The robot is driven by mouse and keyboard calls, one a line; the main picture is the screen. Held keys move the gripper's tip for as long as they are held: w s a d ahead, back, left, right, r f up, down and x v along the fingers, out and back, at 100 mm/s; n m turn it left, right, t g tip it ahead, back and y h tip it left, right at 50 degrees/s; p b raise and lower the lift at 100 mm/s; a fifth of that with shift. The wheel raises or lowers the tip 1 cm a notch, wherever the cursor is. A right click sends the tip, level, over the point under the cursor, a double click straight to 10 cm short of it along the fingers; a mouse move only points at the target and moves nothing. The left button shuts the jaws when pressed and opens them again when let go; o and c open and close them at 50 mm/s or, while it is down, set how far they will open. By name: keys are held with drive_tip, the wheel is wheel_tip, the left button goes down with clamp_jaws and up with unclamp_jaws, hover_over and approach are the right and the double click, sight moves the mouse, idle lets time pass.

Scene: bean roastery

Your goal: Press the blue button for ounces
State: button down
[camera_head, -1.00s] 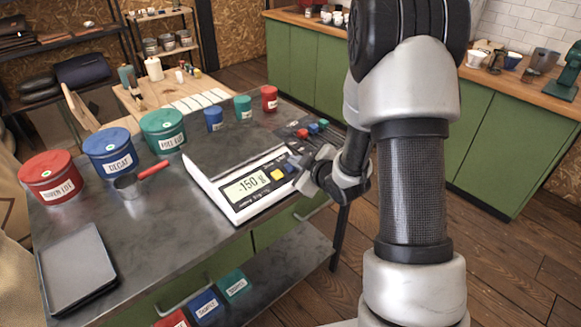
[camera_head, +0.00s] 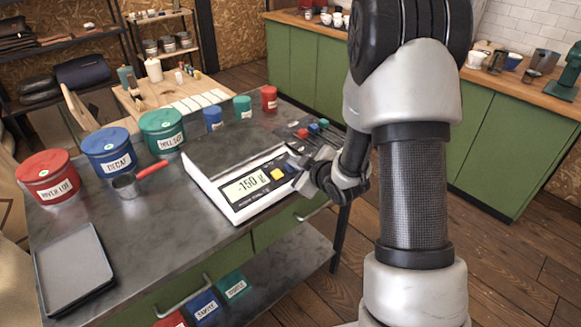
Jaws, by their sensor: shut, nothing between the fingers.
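The white scale (camera_head: 213,190) with a dark weighing plate stands on the metal table. Its display (camera_head: 246,187) reads about -150 with a g. A yellow button (camera_head: 277,174) sits right of the display. A blue button (camera_head: 289,169) shows just beyond it, small and partly covered by my gripper. My gripper (camera_head: 296,164) is shut and empty, over the right end of the scale's button panel. I cannot tell whether its fingertips touch the blue button.
Red (camera_head: 48,181), blue (camera_head: 110,158) and green (camera_head: 162,134) canisters stand at the table's left and back. A red-handled scoop (camera_head: 128,186) lies before them. A grey tray (camera_head: 73,266) is at front left. Several small coloured-tipped items (camera_head: 313,128) lie beyond my gripper.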

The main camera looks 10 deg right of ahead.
drive_tip(key=shift+w+a+f+b, duration=0.1)
drive_tip(key=shift+f+b, duration=0.3)
drive_tip(key=shift+b, duration=0.15)
idle(0.4)
drive_tip(key=shift+r, duration=0.1)
drive_tip(key=shift+s+r+p, duration=0.25)
drive_tip(key=shift+r+p, duration=0.1)
drive_tip(key=shift+r, duration=0.35)
drive_tip(key=shift+d, duration=0.2)
drive_tip(key=shift+s+d+r+p, duration=0.15)
drive_tip(key=shift+s+r+p, duration=0.1)
drive_tip(key=shift+r+p, duration=0.4)
drive_tip(key=shift+s+d+r+p, duration=0.1)
drive_tip(key=shift+s+r+p, duration=0.15)
drive_tip(key=shift+r, duration=0.65)
drive_tip(key=shift+s+d+r+p, duration=0.2)
drive_tip(key=shift+r+p, duration=0.35)
drive_tip(key=shift+r, duration=0.25)
